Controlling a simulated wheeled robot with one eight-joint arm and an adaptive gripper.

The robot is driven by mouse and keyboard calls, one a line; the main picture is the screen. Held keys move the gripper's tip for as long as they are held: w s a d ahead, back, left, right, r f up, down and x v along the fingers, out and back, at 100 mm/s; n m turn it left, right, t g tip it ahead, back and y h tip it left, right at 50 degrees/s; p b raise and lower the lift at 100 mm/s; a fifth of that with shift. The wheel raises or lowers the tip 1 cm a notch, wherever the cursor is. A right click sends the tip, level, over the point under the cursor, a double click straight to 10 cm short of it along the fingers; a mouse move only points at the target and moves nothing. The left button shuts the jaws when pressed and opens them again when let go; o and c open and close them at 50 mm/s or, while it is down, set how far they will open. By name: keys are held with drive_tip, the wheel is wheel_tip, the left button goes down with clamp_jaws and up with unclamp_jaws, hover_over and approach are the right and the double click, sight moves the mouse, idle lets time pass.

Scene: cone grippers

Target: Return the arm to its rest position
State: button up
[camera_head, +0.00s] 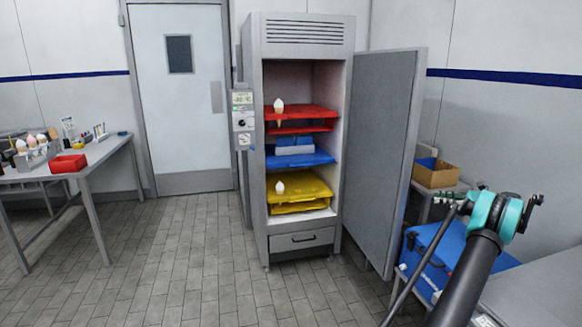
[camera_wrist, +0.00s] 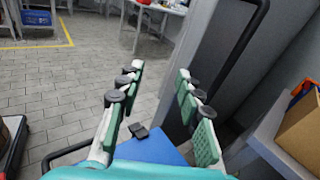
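My arm (camera_head: 470,280) rises from the lower right of the head view, to the right of the open freezer door (camera_head: 385,160). Its teal end is over the blue cooler box (camera_head: 425,262), and the gripper's fingers are hard to make out there. In the wrist view my gripper (camera_wrist: 159,76) has its two green-padded fingers spread apart, with nothing between them. The freezer (camera_head: 252,200) stands open. One cone (camera_head: 279,106) is at the red shelf (camera_head: 315,110), and another pale cone top (camera_head: 280,187) shows at the yellow shelf (camera_head: 308,187).
A cardboard box (camera_head: 436,174) sits on a side table at the right, near my arm. A table at the left holds a red tray (camera_head: 67,164) and a rack (camera_head: 38,156) with several cones. The tiled floor (camera_head: 180,260) in front of the freezer is clear.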

drive_tip(key=a+r+n+g+h, duration=0.2)
drive_tip(key=a+n+h, duration=0.2)
drive_tip(key=a, duration=1.5)
drive_tip(key=s+a+f+n+g+h, duration=0.1)
drive_tip(key=s+a+n+h, duration=0.15)
drive_tip(key=s+a, duration=0.35)
drive_tip(key=s+a+n+g+h, duration=0.1)
drive_tip(key=s+a+n, duration=0.2)
drive_tip(key=a, duration=0.6)
drive_tip(key=s+a+f+n+h, duration=0.2)
drive_tip(key=s+a+n, duration=0.15)
drive_tip(key=s, duration=0.45)
drive_tip(key=s+a+f+n+h, duration=0.2)
drive_tip(key=s+a, duration=0.2)
drive_tip(key=s, duration=0.3)
drive_tip(key=s+f+n+h, duration=0.2)
drive_tip(key=s+f+n, duration=0.1)
drive_tip(key=s, duration=0.6)
drive_tip(key=s+f+n+t+h, duration=0.1)
drive_tip(key=s+f+n, duration=0.3)
drive_tip(key=s, duration=0.5)
drive_tip(key=shift+a+f+h, duration=0.3)
drive_tip(key=shift+f+h, duration=0.15)
drive_tip(key=shift+f, duration=0.15)
drive_tip(key=shift+a, duration=0.1)
drive_tip(key=shift+c, duration=0.5)
